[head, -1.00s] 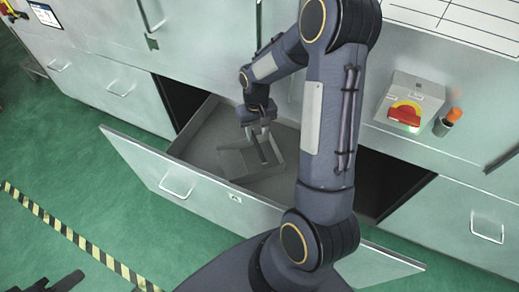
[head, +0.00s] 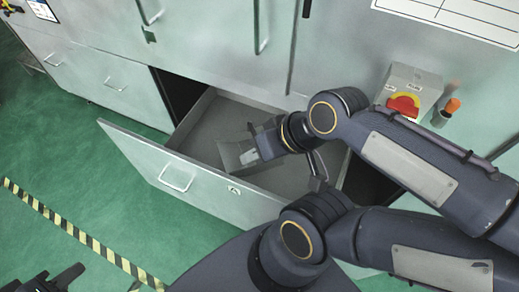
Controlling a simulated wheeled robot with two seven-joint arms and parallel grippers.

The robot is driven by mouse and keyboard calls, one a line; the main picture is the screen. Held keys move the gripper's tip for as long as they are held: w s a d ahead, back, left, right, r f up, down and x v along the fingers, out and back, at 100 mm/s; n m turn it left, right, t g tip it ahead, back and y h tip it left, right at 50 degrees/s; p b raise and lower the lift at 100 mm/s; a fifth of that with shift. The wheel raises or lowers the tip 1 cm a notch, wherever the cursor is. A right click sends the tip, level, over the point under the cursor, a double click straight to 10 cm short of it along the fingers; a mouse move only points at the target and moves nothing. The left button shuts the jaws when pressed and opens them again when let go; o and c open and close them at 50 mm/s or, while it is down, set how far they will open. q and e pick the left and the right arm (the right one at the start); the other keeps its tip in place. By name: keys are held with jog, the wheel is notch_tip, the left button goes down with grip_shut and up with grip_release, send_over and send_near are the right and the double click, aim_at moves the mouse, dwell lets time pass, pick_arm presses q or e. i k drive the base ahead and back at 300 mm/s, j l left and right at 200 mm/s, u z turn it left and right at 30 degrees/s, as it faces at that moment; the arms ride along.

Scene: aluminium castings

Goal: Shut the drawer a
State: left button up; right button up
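The drawer a (head: 205,192) is pulled well out of the pale metal cabinet. Its front panel has a bar handle (head: 176,178) and a small label (head: 235,190), too small to read. A grey open-topped box or casting (head: 230,153) lies inside it. My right arm reaches in from the right, its wrist over the drawer. My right gripper (head: 255,143) is above the drawer interior beside the grey box; its fingers are too unclear to tell their opening. My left gripper (head: 52,279) shows only partly at the bottom left, over the floor and away from the drawer.
A shut drawer (head: 115,84) is left of the open one. A red rotary switch on a grey box (head: 415,80) and an orange-tipped item in a holder (head: 452,106) are on the cabinet near my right arm. Green floor with a striped tape (head: 85,240) is clear at left.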

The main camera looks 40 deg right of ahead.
aim_at(188, 167)
jog(key=k+z, duration=0.2)
jog(key=z, duration=0.15)
jog(key=k+j+z, duration=0.1)
jog(key=z, duration=0.3)
jog(key=k+l+z, duration=0.1)
jog(key=k+z, duration=0.25)
jog(key=z, duration=1.55)
